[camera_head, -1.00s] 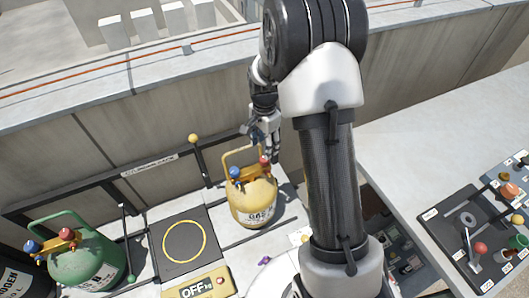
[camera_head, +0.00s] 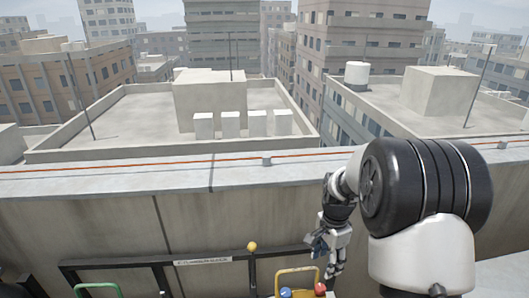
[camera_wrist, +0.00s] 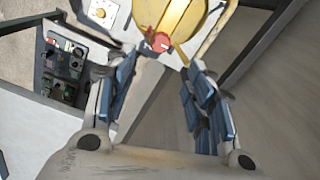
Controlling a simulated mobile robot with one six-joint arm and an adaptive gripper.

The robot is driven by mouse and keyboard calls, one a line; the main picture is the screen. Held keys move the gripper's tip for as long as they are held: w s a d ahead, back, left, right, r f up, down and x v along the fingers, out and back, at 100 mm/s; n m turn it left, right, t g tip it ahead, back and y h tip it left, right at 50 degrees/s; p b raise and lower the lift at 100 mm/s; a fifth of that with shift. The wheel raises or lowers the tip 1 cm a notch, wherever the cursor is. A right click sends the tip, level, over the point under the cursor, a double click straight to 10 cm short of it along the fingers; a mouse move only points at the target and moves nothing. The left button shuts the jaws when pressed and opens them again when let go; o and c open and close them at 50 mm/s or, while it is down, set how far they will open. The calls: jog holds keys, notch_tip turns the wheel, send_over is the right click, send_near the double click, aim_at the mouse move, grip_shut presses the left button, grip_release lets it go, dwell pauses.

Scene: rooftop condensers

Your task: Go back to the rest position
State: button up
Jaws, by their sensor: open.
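My gripper (camera_head: 326,272) is open and empty, pointing down in front of the parapet. It is beside the yellow gas cylinder's handle (camera_head: 298,271), at its right end; I cannot tell whether they touch. The cylinder's blue knob (camera_head: 286,293) and red knob (camera_head: 320,289) show at the bottom edge, and its body is cut off. In the wrist view, my open fingers (camera_wrist: 160,68) have nothing held between them. The yellow cylinder (camera_wrist: 182,16) and its red knob (camera_wrist: 160,42) lie just beyond the fingertips.
The concrete parapet (camera_head: 110,225) runs behind the work area. A dark rail (camera_head: 215,260) with a yellow ball (camera_head: 251,246) stands before it. A green handle (camera_head: 96,289) shows at lower left. A dark control panel (camera_wrist: 62,68) shows in the wrist view. Open air lies above the parapet.

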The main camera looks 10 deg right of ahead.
jog(key=s+a+r+n+t, duration=0.1)
jog(key=s+a+r+n, duration=0.3)
jog(key=r, duration=0.4)
jog(key=s+a+r+n+t, duration=0.1)
jog(key=s+a+r+n, duration=0.15)
jog(key=s+r, duration=0.45)
jog(key=s+a+r+n+t, duration=0.1)
jog(key=s+n, duration=0.3)
jog(key=s, duration=0.3)
jog(key=s+a+r+n+t, duration=0.1)
jog(key=s+n, duration=0.3)
jog(key=s, duration=0.4)
jog(key=shift+a+r+t, duration=0.3)
jog(key=shift+a+r, duration=0.4)
jog(key=shift+n, duration=0.25)
